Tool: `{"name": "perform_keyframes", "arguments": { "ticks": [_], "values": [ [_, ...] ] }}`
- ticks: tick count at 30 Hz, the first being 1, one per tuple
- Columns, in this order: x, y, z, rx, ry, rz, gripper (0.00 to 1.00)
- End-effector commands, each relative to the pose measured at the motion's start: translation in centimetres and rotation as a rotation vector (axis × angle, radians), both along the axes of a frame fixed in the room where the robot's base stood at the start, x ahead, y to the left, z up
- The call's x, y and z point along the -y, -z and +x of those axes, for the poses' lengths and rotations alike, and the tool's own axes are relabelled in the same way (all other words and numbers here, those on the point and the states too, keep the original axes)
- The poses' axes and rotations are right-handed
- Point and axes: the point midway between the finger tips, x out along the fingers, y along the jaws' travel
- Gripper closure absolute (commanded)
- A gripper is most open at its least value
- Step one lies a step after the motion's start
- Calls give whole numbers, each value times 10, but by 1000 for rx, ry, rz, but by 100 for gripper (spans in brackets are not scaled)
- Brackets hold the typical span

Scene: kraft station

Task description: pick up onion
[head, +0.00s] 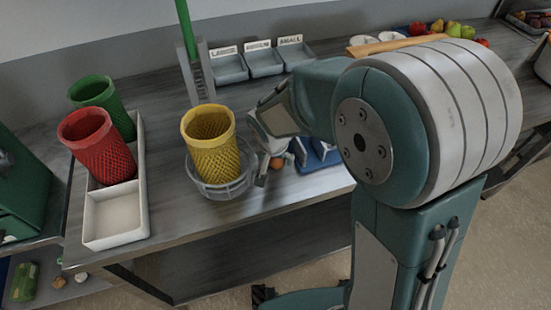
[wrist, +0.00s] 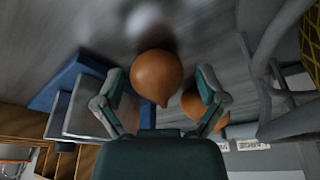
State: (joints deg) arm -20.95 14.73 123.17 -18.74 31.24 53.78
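An orange-brown onion (wrist: 156,74) with a pointed tip lies between the two fingers of my gripper (wrist: 162,84) in the wrist view. The fingers are spread, with a gap visible on each side of the onion. A second onion (wrist: 196,106) lies close by, partly hidden behind the right finger. In the head view one small onion (head: 277,162) shows beside my gripper (head: 270,168), low at the counter; I cannot tell which of the two it is. My arm hides part of this area.
A blue object (head: 318,157) is close on the right. Red (head: 98,148) and green (head: 103,97) baskets stand in a white tray (head: 114,215). Labelled bins (head: 264,64) are behind.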

Motion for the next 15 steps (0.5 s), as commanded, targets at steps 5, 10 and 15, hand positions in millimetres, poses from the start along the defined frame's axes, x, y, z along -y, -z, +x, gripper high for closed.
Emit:
{"name": "perform_keyframes", "arguments": {
  "ticks": [5,10,15],
  "values": [
    [1,0,0,0,0,0,80],
    [0,0,0,0,1,-1,81],
    [0,-1,0,0,0,-1,81]
  ]
}}
